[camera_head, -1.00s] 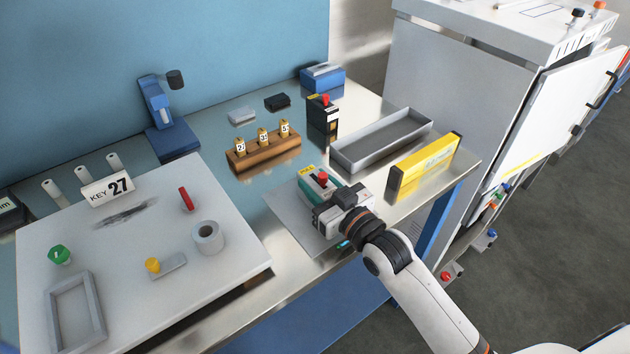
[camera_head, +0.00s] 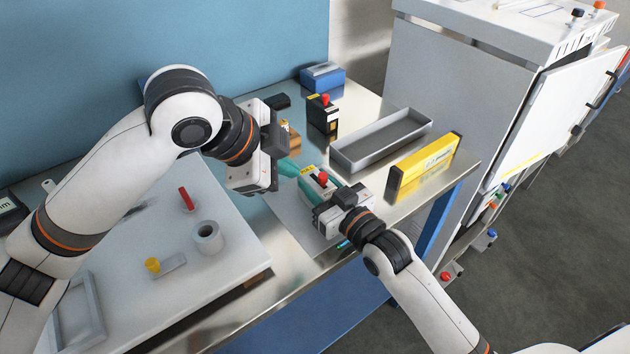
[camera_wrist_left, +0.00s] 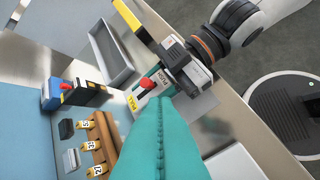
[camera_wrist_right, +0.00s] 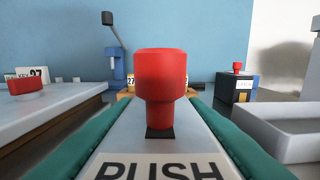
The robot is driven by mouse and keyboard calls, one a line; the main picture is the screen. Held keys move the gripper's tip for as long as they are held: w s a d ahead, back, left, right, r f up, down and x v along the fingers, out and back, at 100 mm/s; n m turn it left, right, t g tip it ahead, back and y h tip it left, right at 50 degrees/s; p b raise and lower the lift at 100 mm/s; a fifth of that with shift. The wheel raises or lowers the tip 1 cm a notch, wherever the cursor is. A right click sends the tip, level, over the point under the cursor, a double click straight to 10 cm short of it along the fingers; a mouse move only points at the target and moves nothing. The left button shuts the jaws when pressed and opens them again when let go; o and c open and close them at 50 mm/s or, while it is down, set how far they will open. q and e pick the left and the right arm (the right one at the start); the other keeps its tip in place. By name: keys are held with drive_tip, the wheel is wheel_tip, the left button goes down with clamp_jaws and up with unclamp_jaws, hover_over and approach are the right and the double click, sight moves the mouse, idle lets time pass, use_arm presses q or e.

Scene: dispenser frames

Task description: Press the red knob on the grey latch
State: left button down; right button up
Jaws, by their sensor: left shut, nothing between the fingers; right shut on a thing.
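The grey latch (camera_head: 312,190) lies on a plate at the counter's front edge, with a red knob (camera_head: 322,178) upright on top. In the right wrist view the red knob (camera_wrist_right: 161,85) stands between the teal fingers, behind the word PUSH on the latch (camera_wrist_right: 205,150). My right gripper (camera_head: 328,184) is shut on the latch, one finger along each side. My left gripper (camera_head: 296,170) is shut and empty, its fingertips just left of the knob in the head view. In the left wrist view its fingers (camera_wrist_left: 152,100) end close to the knob (camera_wrist_left: 149,84); contact cannot be told.
A black box (camera_head: 322,115) with its own red knob stands behind. A grey tray (camera_head: 383,140) and a yellow box (camera_head: 424,167) lie to the right.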

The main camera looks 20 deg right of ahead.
use_arm(q)
drive_tip(key=shift+f, duration=0.1)
drive_tip(key=x, duration=1)
drive_tip(key=shift+w, duration=0.1)
drive_tip(key=shift+w+a, duration=0.3)
drive_tip(key=shift+w, duration=0.5)
drive_tip(key=shift+w+a, duration=0.35)
drive_tip(key=shift+w, duration=0.5)
drive_tip(key=shift+r, duration=0.2)
drive_tip(key=v, duration=1)
drive_tip(key=shift+s+f, duration=0.1)
